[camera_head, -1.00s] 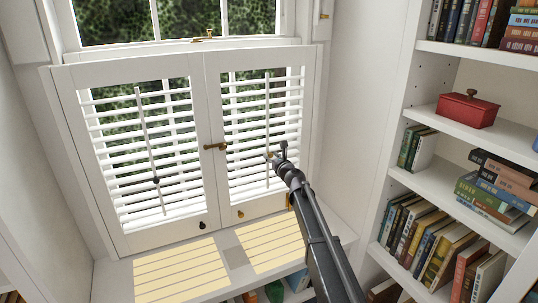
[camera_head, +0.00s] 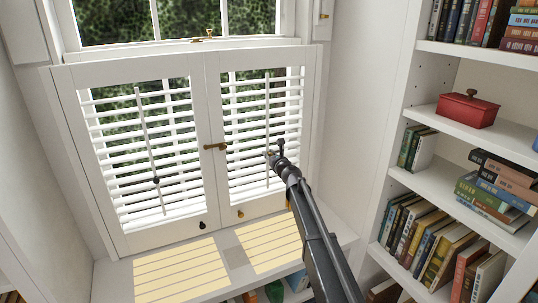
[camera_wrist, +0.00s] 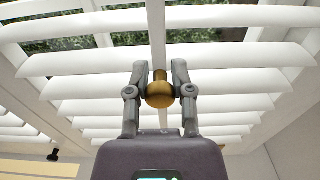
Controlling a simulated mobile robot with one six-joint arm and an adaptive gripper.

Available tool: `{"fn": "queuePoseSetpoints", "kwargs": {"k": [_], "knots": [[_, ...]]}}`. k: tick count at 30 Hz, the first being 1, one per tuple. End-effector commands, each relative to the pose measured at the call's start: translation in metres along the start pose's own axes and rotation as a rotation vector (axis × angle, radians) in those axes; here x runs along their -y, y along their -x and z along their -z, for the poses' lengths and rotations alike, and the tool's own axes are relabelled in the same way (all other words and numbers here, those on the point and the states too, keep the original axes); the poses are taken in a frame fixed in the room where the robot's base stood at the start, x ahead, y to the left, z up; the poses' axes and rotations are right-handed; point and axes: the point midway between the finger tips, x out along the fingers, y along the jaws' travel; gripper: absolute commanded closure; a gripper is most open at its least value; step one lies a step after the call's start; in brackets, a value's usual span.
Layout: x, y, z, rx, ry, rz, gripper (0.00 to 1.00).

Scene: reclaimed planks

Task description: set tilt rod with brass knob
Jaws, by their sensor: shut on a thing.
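The tilt rod with the brass knob (camera_wrist: 160,92) runs up the middle of the right shutter panel's white slats. In the wrist view my gripper (camera_wrist: 160,80) has a finger on each side of the round brass knob and is shut on it. In the head view my gripper (camera_head: 273,153) reaches the right panel's rod (camera_head: 267,110) around mid-height and hides part of it. The right panel's slats (camera_head: 245,130) are tilted with gaps between them. The left panel has its own rod (camera_head: 146,125) with a dark knob (camera_head: 156,181).
A brass latch (camera_head: 216,146) sits where the two panels meet. Small pulls, one dark (camera_head: 202,225) and one brass (camera_head: 240,213), are on the bottom rails. A window sill (camera_head: 235,258) lies below. A bookcase (camera_head: 470,140) with books and a red box (camera_head: 467,110) stands at right.

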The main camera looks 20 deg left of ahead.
Motion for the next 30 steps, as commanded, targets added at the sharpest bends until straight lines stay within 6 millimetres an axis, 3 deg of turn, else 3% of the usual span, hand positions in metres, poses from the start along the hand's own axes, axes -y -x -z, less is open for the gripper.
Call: {"fn": "queuePoseSetpoints", "kwargs": {"k": [19,30], "knots": [[0.000,0.000,0.048,0.002,0.000,0.000,1.00],[-0.001,0.000,0.053,0.002,0.001,-0.001,1.00]]}}
